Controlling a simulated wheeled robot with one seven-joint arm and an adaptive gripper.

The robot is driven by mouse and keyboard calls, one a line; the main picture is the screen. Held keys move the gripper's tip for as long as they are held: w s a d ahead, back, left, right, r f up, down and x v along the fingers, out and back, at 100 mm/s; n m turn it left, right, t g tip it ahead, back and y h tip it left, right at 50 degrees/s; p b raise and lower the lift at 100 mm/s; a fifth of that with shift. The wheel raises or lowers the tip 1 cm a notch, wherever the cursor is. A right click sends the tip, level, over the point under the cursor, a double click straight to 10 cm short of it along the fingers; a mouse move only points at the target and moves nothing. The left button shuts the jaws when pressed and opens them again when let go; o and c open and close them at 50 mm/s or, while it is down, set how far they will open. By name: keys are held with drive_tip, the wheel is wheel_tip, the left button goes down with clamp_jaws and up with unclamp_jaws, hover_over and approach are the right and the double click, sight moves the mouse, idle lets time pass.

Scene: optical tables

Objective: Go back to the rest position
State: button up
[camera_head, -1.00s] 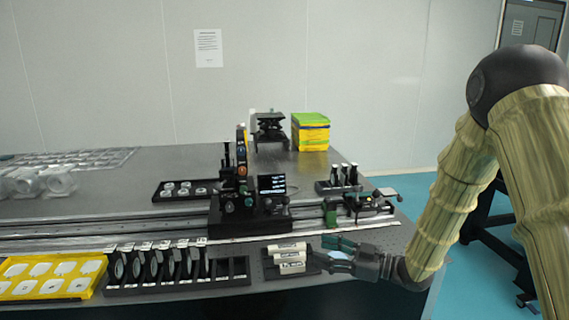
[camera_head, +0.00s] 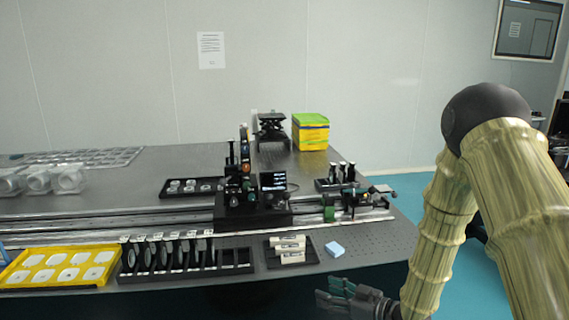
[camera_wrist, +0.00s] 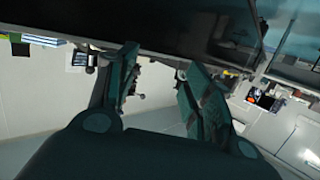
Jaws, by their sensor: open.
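My gripper (camera_head: 345,298) is at the lower middle-right of the head view, off the front edge of the optical table (camera_head: 385,246). Its dark teal fingers are apart, with nothing seen between them. In the wrist view my gripper (camera_wrist: 155,62) also shows two spread, empty fingers. My arm comes down from the right side of the head view. A small light-blue block (camera_head: 335,249) lies on the table near the front right edge, apart from my gripper.
A black tray with white labelled cylinders (camera_head: 290,250) sits left of the block. A black rack of lenses (camera_head: 185,256) and a yellow tray (camera_head: 58,267) line the front. A rail with optical mounts (camera_head: 250,200) runs behind. Open floor (camera_head: 415,190) lies right of the table.

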drive_tip(key=s+d+f+m+g+h+p, duration=0.1)
drive_tip(key=s+d+f+m+g+h, duration=0.2)
drive_tip(key=s+f, duration=0.65)
drive_tip(key=s+d+f+m+h+p, duration=0.2)
drive_tip(key=s+f+m+h, duration=0.25)
drive_tip(key=s+f, duration=0.45)
drive_tip(key=s+d+f+m+g+h, duration=0.1)
drive_tip(key=s+d+f+g+h, duration=0.1)
drive_tip(key=s, duration=0.9)
drive_tip(key=s+d+f+m+g+h+p, duration=0.1)
drive_tip(key=s+f+g, duration=0.3)
drive_tip(key=s, duration=0.8)
drive_tip(key=shift+s+d+m+g+h, duration=0.15)
drive_tip(key=shift+d+m+g+h, duration=0.3)
drive_tip(key=shift+d+h, duration=0.35)
drive_tip(key=shift+d, duration=0.1)
